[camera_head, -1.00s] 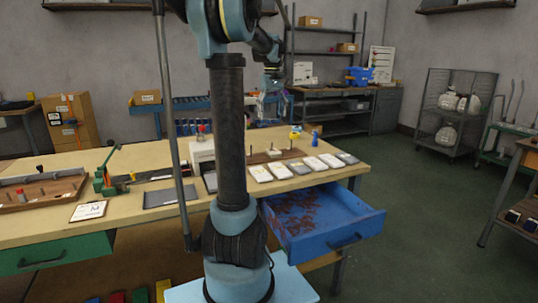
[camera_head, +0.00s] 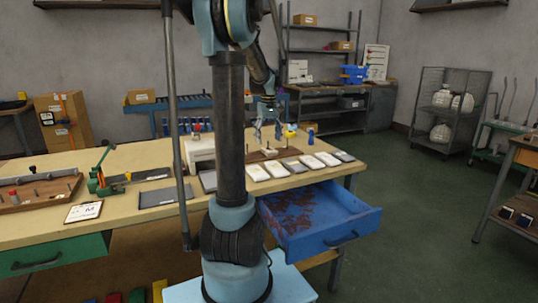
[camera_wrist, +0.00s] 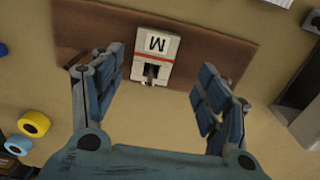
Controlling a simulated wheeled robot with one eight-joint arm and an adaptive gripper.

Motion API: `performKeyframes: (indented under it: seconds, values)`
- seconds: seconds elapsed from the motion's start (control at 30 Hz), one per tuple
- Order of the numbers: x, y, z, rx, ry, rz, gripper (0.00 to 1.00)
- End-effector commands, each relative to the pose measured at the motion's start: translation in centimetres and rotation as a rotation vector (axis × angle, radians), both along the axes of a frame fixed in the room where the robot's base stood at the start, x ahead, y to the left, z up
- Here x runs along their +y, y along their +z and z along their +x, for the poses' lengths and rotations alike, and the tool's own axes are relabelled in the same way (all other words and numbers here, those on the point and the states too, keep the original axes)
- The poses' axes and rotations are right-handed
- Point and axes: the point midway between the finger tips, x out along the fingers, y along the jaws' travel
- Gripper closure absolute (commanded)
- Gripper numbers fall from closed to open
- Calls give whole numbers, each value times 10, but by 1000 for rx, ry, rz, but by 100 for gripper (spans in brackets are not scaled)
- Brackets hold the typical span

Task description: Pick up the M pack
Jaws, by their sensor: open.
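The M pack (camera_wrist: 155,55) is a white block with a black M, a red stripe and a dark slot with a peg showing in it. It sits on a brown board (camera_wrist: 85,35) in the wrist view. My gripper (camera_wrist: 161,68) is open, with one finger on each side of the pack and a gap at both sides; I see no contact. In the head view my gripper (camera_head: 267,137) hangs just above the board (camera_head: 256,158), and the pack (camera_head: 269,153) looks small and white below it.
Several flat packs (camera_head: 311,161) lie in a row in front of the board. A yellow roll (camera_wrist: 34,123) and a blue roll (camera_wrist: 18,146) stand beside it. A white box (camera_head: 199,152) is to the left. An open blue drawer (camera_head: 345,236) juts out below the table edge.

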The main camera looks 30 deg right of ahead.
Motion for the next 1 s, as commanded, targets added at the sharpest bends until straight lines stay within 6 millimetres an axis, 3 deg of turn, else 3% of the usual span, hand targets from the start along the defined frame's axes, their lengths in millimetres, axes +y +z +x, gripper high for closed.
performKeyframes:
  seconds: [0.43,0.77,1.0]
  values:
    - [-8,-47,2,0,0,0,32]
    - [-8,-53,2,0,0,0,32]
    - [-8,-53,2,0,-1,0,79]
